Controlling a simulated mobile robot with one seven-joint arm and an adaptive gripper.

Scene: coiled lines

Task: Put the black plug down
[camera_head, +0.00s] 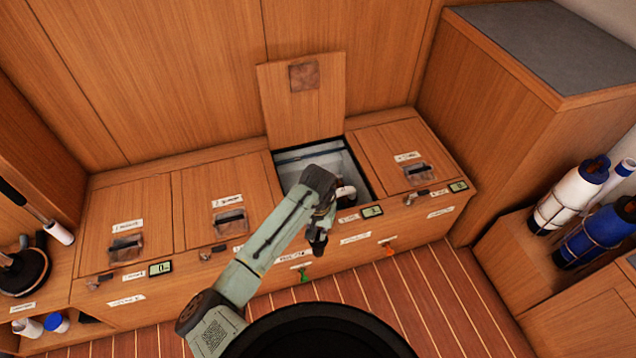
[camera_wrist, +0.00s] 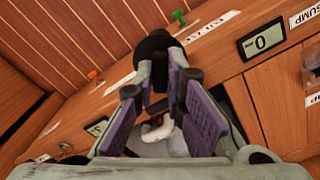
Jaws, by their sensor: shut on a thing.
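The black plug (camera_wrist: 152,44) is a dark, rounded piece at the tips of my gripper (camera_wrist: 158,85) in the wrist view. My gripper is shut on it, and the purple finger pads hide part of it. In the head view my gripper (camera_head: 321,222) points down in front of the open locker, with the dark plug (camera_head: 317,245) at its lower end, near the bench's front face. I cannot tell whether the plug touches anything below. A white curved fitting (camera_head: 346,192) shows in the locker behind the gripper, and also in the wrist view (camera_wrist: 157,131).
The open locker (camera_head: 350,165) has its wooden lid (camera_head: 303,110) raised against the wall. Closed lids with latches lie on both sides. Small displays (camera_head: 372,211) and green (camera_head: 303,276) and orange (camera_head: 389,250) knobs sit along the bench front.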

